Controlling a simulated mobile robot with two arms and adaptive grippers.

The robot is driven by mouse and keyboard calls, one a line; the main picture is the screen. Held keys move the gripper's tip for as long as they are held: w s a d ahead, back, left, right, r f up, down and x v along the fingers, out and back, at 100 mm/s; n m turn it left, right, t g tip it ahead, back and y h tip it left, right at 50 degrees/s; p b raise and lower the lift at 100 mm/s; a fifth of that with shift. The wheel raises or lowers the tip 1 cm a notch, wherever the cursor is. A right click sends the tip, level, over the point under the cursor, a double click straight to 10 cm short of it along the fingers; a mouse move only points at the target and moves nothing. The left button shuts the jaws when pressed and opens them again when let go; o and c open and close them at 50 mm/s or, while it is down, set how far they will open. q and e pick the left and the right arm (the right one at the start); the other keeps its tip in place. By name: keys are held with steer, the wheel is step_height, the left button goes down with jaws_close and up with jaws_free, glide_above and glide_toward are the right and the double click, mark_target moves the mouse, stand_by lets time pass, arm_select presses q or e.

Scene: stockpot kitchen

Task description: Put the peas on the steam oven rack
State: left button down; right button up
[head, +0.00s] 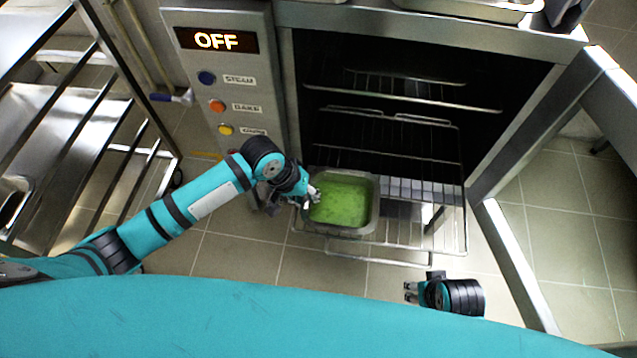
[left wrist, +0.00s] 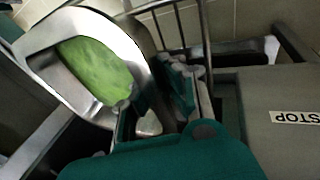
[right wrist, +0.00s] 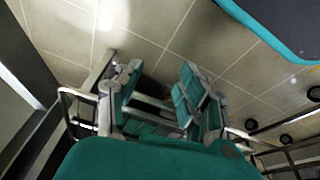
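The peas (head: 340,204) are a green mass in a steel pan (head: 352,234). The pan is over the left part of the pulled-out wire rack (head: 440,250) of the steam oven; I cannot tell whether its base fully rests on the wires. My left gripper (head: 313,195) is at the pan's left rim. In the left wrist view its fingers (left wrist: 158,108) close on the rim of the pan (left wrist: 140,40), with the peas (left wrist: 95,68) beside them. My right gripper (head: 410,292) is open and empty, in front of the rack; its spread fingers show in the right wrist view (right wrist: 155,100).
The oven's control panel (head: 228,90) reads OFF above its buttons. Upper racks (head: 390,95) are inside the dark oven. The open oven door (head: 515,265) stands on the right. A metal shelf cart (head: 70,130) is on the left. The rack's right part is bare.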

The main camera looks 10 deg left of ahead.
mark_target(317, 183)
arm_select(q)
steer(key=w, duration=0.2)
steer(key=w+b, duration=0.1)
steer(key=w, duration=0.3)
steer(key=shift+w+d+f, duration=0.2)
steer(key=shift+w+d, duration=0.2)
steer(key=shift+f+b, duration=0.2)
steer(key=shift+b, duration=0.15)
steer(key=shift+f+b, duration=0.4)
steer(key=shift+f, duration=1.15)
arm_select(e)
steer(key=v, duration=0.9)
steer(key=shift+w+r+t, duration=0.3)
steer(key=shift+d, duration=0.1)
arm_select(q)
steer(key=c, duration=1.9)
jaws_free()
steer(key=shift+a+f, duration=0.1)
steer(key=shift+f, duration=0.1)
steer(key=o, duration=0.4)
